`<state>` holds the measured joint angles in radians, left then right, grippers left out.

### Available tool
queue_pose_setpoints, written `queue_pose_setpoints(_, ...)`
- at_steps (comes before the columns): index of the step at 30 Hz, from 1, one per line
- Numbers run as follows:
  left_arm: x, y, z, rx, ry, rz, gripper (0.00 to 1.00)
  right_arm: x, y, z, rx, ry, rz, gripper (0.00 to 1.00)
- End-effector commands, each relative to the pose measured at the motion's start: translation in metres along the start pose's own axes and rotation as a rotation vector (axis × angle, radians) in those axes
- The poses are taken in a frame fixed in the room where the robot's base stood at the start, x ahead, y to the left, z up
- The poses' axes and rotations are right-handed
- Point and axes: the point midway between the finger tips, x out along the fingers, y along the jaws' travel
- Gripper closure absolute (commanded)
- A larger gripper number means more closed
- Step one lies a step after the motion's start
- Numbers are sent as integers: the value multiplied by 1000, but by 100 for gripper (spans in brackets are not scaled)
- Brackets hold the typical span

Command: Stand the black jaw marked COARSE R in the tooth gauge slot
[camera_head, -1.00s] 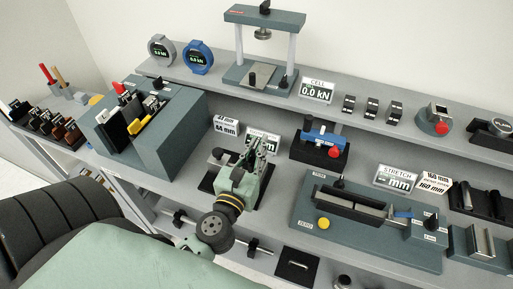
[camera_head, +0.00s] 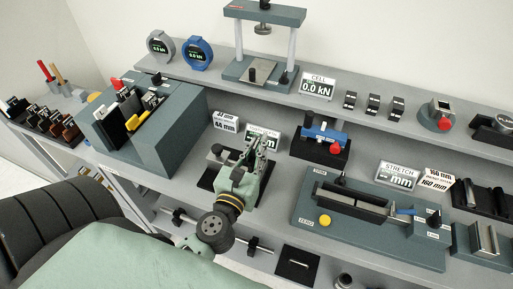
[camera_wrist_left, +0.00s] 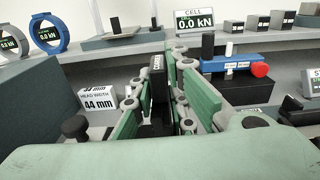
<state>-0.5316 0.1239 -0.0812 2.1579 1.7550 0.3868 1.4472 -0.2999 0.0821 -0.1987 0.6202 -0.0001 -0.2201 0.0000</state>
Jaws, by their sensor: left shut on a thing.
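My left gripper (camera_head: 262,143), green with grey linkages, is shut on a dark jaw. In the left wrist view a black jaw (camera_wrist_left: 158,82) with a white label on its upper end stands upright between the green fingers (camera_wrist_left: 160,112). I cannot read that label fully. The gripper is over a dark base plate (camera_head: 206,181) with a grey clamp-like part (camera_head: 216,155) at its left. A display sign (camera_head: 264,133) behind is partly hidden by the fingers. I cannot make out the gauge slot itself or whether the jaw touches it. My right gripper is not in view.
A blue device with a red knob (camera_head: 334,149) stands close to the right. A block rack (camera_head: 173,136) holding several jaws is at the left, beside a head width sign (camera_head: 226,121). The stretch fixture (camera_head: 303,205) lies front right. The upper shelf bears a test frame (camera_head: 291,47).

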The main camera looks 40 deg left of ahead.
Motion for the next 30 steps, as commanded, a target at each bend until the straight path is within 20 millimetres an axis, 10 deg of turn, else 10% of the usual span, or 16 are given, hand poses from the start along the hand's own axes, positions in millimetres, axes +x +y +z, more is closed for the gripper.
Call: queue_pose_setpoints(30,1,0,-20,0,-6,0,100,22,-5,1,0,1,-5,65)
